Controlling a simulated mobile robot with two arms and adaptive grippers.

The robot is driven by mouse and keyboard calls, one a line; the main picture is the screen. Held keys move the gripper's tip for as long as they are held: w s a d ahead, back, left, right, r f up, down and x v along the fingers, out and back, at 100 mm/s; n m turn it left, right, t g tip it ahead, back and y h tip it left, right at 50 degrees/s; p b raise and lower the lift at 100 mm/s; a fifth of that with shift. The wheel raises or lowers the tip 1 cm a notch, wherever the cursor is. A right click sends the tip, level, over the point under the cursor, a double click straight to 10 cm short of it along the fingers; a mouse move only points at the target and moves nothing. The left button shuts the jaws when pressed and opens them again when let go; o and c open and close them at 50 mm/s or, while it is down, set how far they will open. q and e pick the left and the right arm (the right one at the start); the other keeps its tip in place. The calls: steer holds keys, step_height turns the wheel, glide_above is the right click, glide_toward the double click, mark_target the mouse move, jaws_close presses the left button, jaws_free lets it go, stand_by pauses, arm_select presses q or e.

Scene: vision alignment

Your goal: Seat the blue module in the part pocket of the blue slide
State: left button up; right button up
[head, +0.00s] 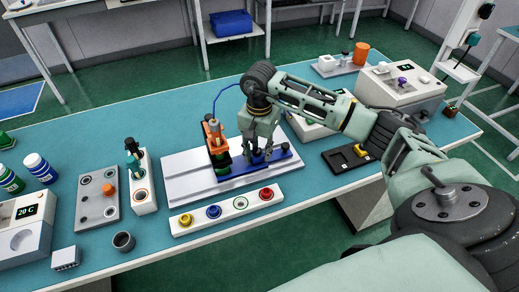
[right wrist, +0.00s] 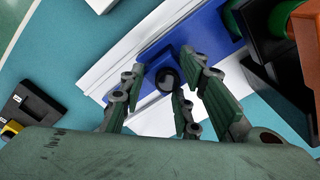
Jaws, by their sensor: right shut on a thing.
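The blue slide (head: 232,182) lies on a white stepped base (head: 180,190) in the middle of the bench. My right gripper (head: 259,155) is over the slide, with its fingers pointing down and closed in around a dark round knob. In the right wrist view the knob (right wrist: 166,80) sits between the fingers against the blue slide (right wrist: 150,58). The fingers hide part of the slide. The pocket is not clearly visible. My left gripper is out of view.
An orange and green fixture (head: 214,138) with a blue cable stands close left of my gripper. A white panel with coloured buttons (head: 226,208) lies in front. A black tray (head: 346,159) with a yellow part lies to the right.

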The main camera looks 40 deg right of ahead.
steer(key=shift+f, duration=0.15)
steer(key=shift+f+b, duration=0.1)
steer(key=shift+b, duration=0.3)
steer(key=shift+f+b, duration=0.3)
steer(key=shift+b, duration=0.1)
stand_by(0.9)
steer(key=o, duration=1.2)
steer(key=shift+o, duration=0.3)
steer(key=o, duration=0.4)
steer(key=shift+c, duration=0.2)
steer(key=shift+r, duration=0.15)
